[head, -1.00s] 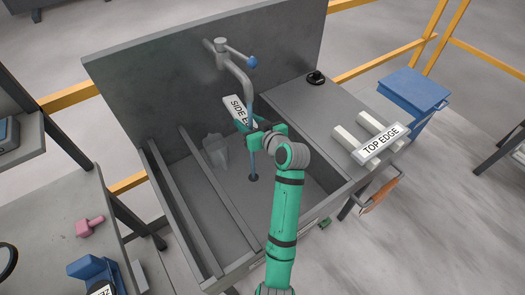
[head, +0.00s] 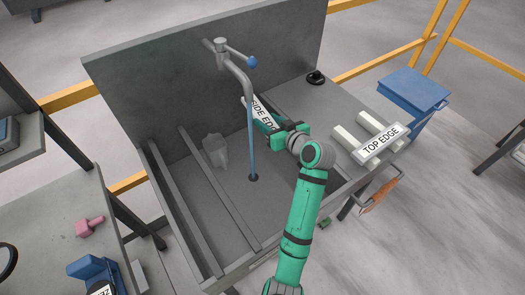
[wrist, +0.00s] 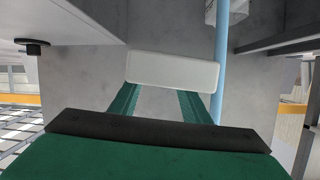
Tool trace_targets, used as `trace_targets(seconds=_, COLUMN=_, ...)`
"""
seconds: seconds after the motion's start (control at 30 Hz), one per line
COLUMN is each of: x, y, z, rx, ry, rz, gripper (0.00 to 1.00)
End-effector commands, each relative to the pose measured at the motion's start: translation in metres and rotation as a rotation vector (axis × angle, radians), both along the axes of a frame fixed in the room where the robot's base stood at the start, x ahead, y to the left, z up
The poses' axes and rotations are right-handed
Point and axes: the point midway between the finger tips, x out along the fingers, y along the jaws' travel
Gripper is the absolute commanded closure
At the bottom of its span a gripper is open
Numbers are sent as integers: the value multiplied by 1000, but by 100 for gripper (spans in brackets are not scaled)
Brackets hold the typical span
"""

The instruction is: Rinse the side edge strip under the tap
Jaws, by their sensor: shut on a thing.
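My gripper (head: 277,131) is shut on the side edge strip (head: 262,114), a flat pale bar labelled "SIDE EDGE", and holds it above the sink basin. The strip is tilted in the head view, its far end close to the tap. The grey tap (head: 234,72) with a blue knob runs a thin blue water stream (head: 252,150) down to the drain. In the wrist view the blank pale strip (wrist: 172,70) lies across the fingertips (wrist: 160,98), and the stream (wrist: 220,60) passes just right of its end. I cannot tell whether they touch.
A "TOP EDGE" strip (head: 381,146) rests on two pale blocks on the right slab. A black round item (head: 316,78) sits at the slab's back. A translucent lump (head: 215,150) lies in the basin's left part. Rails (head: 220,190) run along the basin's left; a tall back panel (head: 160,85) stands behind.

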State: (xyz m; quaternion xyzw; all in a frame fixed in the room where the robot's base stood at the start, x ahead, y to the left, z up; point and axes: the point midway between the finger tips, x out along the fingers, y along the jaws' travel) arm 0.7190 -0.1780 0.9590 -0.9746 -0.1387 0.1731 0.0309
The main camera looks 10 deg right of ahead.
Motion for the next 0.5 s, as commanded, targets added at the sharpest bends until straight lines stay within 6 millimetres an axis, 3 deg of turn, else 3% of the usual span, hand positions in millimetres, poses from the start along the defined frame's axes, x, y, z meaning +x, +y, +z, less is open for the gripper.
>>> trace_targets(seconds=0.5, x=-7, y=-34, z=1, rx=-1, ry=-2, rz=-1, gripper=92)
